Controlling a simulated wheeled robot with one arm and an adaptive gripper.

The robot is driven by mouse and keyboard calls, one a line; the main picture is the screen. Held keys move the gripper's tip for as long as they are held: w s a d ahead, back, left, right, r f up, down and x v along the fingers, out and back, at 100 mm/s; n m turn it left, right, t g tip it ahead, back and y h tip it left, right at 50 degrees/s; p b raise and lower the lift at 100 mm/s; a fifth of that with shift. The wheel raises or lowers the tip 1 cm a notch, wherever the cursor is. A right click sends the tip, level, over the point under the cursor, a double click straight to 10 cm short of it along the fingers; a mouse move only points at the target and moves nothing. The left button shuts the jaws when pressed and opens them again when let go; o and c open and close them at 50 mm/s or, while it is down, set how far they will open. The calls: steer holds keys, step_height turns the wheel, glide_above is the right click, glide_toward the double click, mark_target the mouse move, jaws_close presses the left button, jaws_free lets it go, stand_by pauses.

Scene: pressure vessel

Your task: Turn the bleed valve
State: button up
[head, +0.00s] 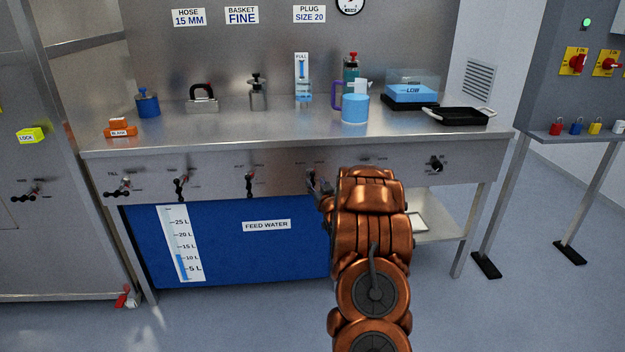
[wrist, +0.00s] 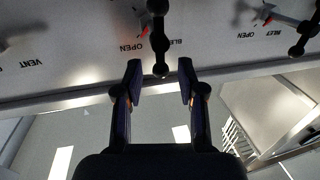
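The bleed valve shows in the wrist view as a dark lever (wrist: 158,30) with a ball end. Parts of the labels "BLEED" and "OPEN" are beside it on the steel panel. My gripper (wrist: 160,76) is open, with one finger on each side of the ball end. I see a gap on both sides, and no clear contact. In the head view my gripper (head: 318,188) is at the front panel under the counter. My copper-coloured arm hides much of this spot, and the bleed valve there is hard to make out.
Another valve lever (wrist: 305,30) with an "OPEN" label is at the right in the wrist view. The front panel (head: 215,172) carries several similar valves. Above it, the counter (head: 250,130) holds jars, a blue mug (head: 355,108) and a black tray (head: 460,116). Below is the blue feed water tank (head: 265,255).

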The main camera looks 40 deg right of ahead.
mark_target(313, 179)
steer(key=x, duration=0.3)
steer(key=shift+f, duration=0.1)
steer(key=shift+w+d, duration=0.25)
steer(key=shift+w, duration=0.4)
jaws_close()
